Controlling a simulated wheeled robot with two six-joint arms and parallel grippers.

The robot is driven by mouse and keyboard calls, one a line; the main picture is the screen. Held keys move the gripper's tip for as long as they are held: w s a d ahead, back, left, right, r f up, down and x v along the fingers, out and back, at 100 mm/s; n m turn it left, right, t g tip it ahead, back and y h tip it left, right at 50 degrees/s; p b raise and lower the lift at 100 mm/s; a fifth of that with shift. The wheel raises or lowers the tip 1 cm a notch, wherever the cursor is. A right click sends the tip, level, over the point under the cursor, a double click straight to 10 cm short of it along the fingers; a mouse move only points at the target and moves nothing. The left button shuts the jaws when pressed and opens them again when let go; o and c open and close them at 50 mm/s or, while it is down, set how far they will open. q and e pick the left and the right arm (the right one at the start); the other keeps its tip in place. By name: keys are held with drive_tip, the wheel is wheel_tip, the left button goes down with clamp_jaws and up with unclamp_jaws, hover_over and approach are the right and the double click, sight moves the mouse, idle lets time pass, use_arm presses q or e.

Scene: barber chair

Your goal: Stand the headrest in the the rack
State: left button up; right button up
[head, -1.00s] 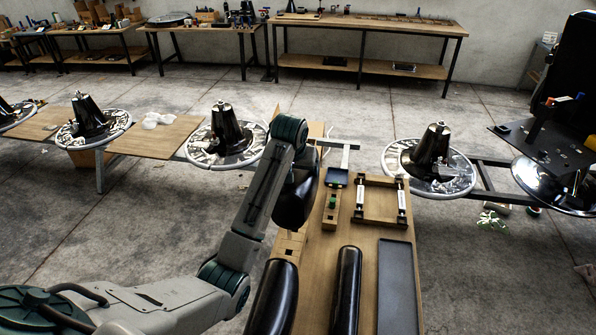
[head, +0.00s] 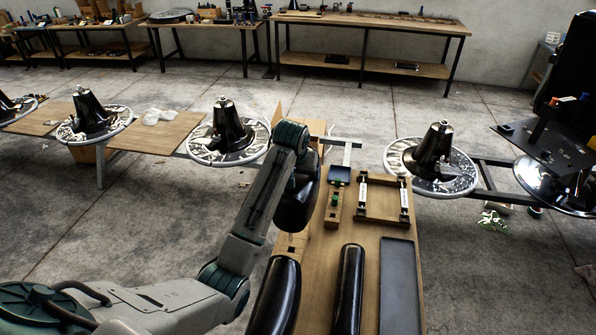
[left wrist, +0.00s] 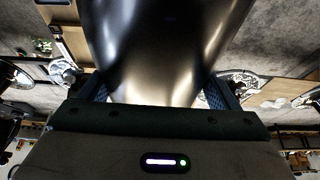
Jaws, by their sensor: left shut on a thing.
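The headrest, a glossy black padded piece (head: 298,207), hangs from my left arm over the left edge of the wooden bench. In the left wrist view the headrest (left wrist: 160,45) fills the space between the two fingers of my left gripper (left wrist: 158,92), which is shut on it. In the head view my forearm hides the fingers and part of the headrest. A light wooden block with dark slots (head: 292,244), possibly the rack, sits on the bench just below the headrest in the picture. I cannot tell whether they touch. My right gripper is not in view.
The bench (head: 325,265) also holds two long black pads (head: 349,290) (head: 277,298), a dark tray (head: 398,290), a frame with two silver rods (head: 383,198) and a small block with a green part (head: 333,205). Round chair bases (head: 432,168) stand beyond it.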

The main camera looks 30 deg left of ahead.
use_arm(q)
drive_tip(key=shift+f, duration=0.7)
drive_tip(key=shift+f+b, duration=0.3)
drive_tip(key=shift+f, duration=0.45)
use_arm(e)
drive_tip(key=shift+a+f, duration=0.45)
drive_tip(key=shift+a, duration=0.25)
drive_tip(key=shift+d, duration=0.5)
use_arm(q)
drive_tip(key=shift+p, duration=0.5)
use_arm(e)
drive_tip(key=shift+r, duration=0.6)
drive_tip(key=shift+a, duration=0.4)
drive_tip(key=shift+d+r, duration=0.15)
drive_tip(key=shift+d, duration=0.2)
